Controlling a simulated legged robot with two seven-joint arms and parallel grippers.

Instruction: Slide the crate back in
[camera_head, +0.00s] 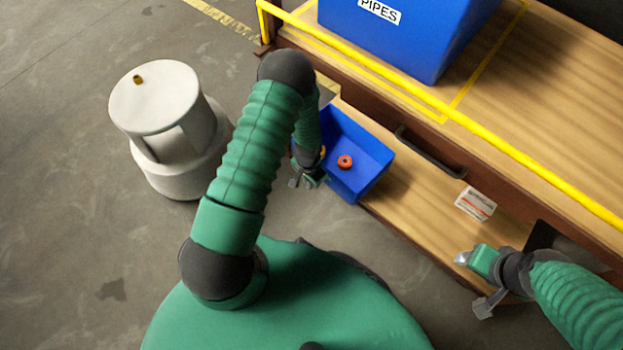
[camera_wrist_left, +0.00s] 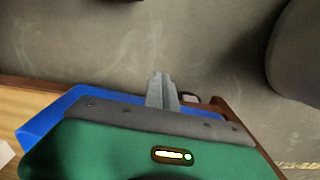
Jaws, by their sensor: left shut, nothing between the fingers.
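A small open blue crate (camera_head: 372,186) sits at the left end of the low wooden shelf (camera_head: 415,210), with an orange-red ring (camera_head: 345,162) inside. Its near corner reaches the shelf's front edge. My left gripper (camera_head: 299,182) is at the crate's left side, shut and empty; my arm hides part of that side. The left wrist view shows the shut fingers (camera_wrist_left: 163,90) over the floor, with the crate (camera_wrist_left: 52,115) partly hidden behind the gripper body. I cannot tell whether they touch. My right gripper (camera_head: 472,282) is open and empty by the shelf's front edge, at the right.
A large blue bin marked PIPES (camera_head: 430,45) stands on the upper wooden deck, behind a yellow rail (camera_head: 480,128). A dark handle (camera_head: 430,152) and a white label (camera_head: 476,203) are near the low shelf. A white gas cylinder (camera_head: 165,100) stands on the floor at left.

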